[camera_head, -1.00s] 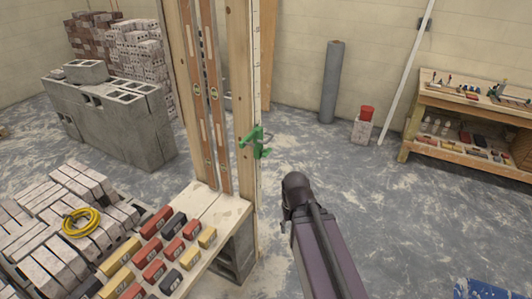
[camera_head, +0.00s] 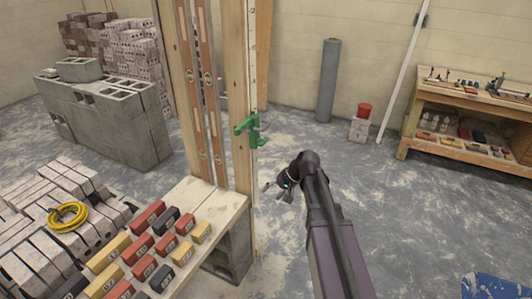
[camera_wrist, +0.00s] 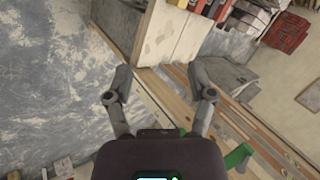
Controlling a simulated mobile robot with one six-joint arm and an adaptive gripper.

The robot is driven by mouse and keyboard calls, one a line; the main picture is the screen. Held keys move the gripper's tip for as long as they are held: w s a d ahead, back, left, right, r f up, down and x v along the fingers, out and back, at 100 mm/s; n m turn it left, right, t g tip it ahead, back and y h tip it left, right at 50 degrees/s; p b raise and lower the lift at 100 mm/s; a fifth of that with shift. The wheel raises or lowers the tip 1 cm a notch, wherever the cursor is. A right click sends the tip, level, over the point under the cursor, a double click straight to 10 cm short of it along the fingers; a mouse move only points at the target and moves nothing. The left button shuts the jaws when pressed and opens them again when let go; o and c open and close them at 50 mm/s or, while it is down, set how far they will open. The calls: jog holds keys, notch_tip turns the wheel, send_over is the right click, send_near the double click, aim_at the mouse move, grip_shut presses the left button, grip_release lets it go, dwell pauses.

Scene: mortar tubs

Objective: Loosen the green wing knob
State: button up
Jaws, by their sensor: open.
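The green wing knob belongs to the green clamp (camera_head: 250,131) on the upright wooden post in the head view; I cannot pick the knob out from the clamp body. Part of the green clamp also shows at the lower right of the wrist view (camera_wrist: 238,156). My gripper (camera_head: 276,190) is below and to the right of the clamp in the head view, apart from it. In the wrist view its two fingers (camera_wrist: 161,83) are spread wide with nothing between them.
A bench (camera_head: 212,215) with several red, yellow and black blocks stands beside the post. Spirit levels (camera_head: 212,120) stand along the post. Concrete blocks (camera_head: 112,120) are at the left, and a wooden workbench (camera_head: 452,143) at the right. The floor between is mostly clear.

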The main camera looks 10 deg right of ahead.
jog(key=w+d+m+t+y+b, duration=0.1)
jog(key=w+y+b, duration=0.1)
jog(key=w, duration=0.2)
jog(key=w+d+f+t+y+b, duration=0.1)
jog(key=w+d+b, duration=0.1)
jog(key=w, duration=0.2)
jog(key=w+d+m+t+y+b, duration=0.1)
jog(key=w+y+b, duration=0.15)
jog(key=w, duration=0.25)
jog(key=m+t+y+b, duration=0.2)
jog(key=m+t+b, duration=0.1)
jog(key=t+b, duration=0.25)
send_near(266, 142)
jog(key=v, duration=0.3)
jog(key=shift+d+f, duration=0.1)
jog(key=shift+d, duration=0.25)
jog(key=shift+w+a, duration=0.15)
jog(key=x, duration=1.3)
jog(key=shift+a, duration=0.35)
grip_shut()
jog(key=shift+d, duration=0.2)
jog(key=shift+a, duration=0.1)
